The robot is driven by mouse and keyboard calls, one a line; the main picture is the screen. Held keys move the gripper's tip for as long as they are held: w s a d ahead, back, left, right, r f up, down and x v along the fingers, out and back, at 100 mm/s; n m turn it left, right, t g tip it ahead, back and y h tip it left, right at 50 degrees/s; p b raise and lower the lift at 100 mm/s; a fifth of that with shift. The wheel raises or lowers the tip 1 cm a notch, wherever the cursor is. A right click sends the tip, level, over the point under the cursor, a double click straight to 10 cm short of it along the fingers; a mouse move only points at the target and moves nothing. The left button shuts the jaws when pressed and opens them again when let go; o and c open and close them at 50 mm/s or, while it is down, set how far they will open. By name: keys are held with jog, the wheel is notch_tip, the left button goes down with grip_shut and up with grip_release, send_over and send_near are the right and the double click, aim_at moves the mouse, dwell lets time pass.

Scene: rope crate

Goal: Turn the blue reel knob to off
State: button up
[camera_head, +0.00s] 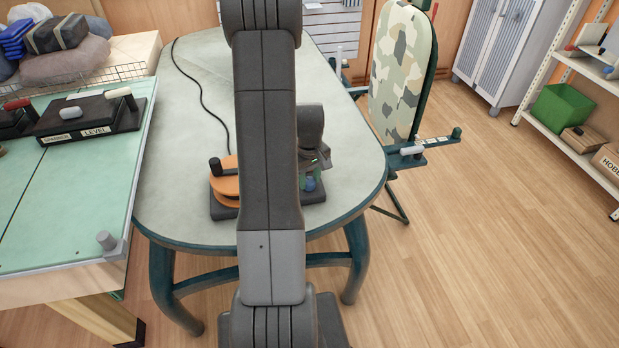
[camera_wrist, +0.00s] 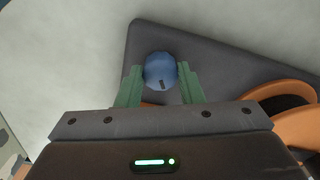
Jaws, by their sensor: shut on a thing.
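The blue reel knob (camera_wrist: 160,70) is round, with a small dark mark near its lower edge in the wrist view. It sits on a dark grey base plate (camera_wrist: 210,57). My gripper (camera_wrist: 161,82) is shut on the knob, with one green finger on each side of it. In the head view the knob (camera_head: 309,184) shows just below my gripper (camera_head: 312,172), at the right of my arm. The orange reel (camera_head: 226,182) stands on the same base, partly hidden by my arm. The knob's setting labels cannot be seen.
The pale table (camera_head: 205,95) is mostly clear, with a black cable (camera_head: 196,78) running across it. A green-topped bench (camera_head: 65,190) with a lever box (camera_head: 88,117) stands at the left. A camouflage ironing board (camera_head: 402,70) stands close at the right.

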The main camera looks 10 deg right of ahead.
aim_at(310, 180)
jog(key=o, duration=1)
notch_tip(310, 180, up, 14)
jog(key=shift+f, duration=0.1)
notch_tip(310, 180, down, 14)
jog(key=shift+r, duration=0.1)
dwell(0.5)
jog(key=shift+r, duration=0.1)
